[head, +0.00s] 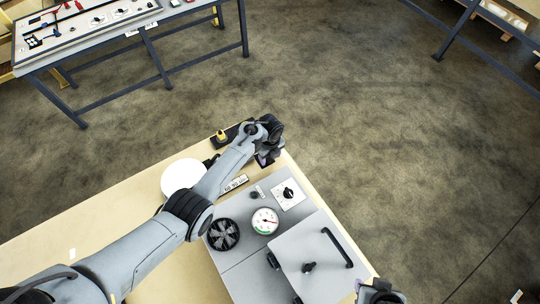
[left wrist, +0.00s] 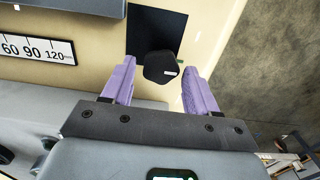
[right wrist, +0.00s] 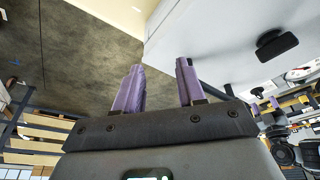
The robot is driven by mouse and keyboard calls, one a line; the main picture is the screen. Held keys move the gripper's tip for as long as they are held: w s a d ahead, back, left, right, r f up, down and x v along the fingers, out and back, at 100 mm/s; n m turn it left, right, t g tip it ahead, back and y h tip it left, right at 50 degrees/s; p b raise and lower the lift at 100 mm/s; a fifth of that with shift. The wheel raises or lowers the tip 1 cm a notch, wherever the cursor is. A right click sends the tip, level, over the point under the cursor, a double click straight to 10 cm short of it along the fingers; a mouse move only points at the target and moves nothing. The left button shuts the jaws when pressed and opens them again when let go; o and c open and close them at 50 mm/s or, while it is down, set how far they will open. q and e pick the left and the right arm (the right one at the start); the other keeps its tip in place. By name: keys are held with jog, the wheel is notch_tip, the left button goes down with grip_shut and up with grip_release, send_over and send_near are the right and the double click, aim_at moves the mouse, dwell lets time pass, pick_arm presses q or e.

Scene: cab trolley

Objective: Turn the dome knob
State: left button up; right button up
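A black knob (left wrist: 162,67) with a small pale mark sits on a dark square plate (left wrist: 156,38) on the beige panel. It appears to be the dome knob. My left gripper (left wrist: 158,85) is open, its purple fingers on either side of the knob with gaps showing. In the head view my left gripper (head: 268,160) is at the far corner of the beige panel, and it and the wrist mostly hide the knob. My right gripper (right wrist: 158,88) is open and empty. Only part of it shows at the bottom edge of the head view.
A grey console holds a round gauge (head: 265,221), a black fan (head: 223,234), a rotary switch (head: 288,193) and a raised box with a black handle (head: 338,248). A white round dome (head: 184,177) stands left of my left forearm. A number scale (left wrist: 38,48) lies near the knob.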

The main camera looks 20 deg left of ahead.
pick_arm(q)
jog(key=c, duration=0.8)
jog(key=shift+c, duration=0.2)
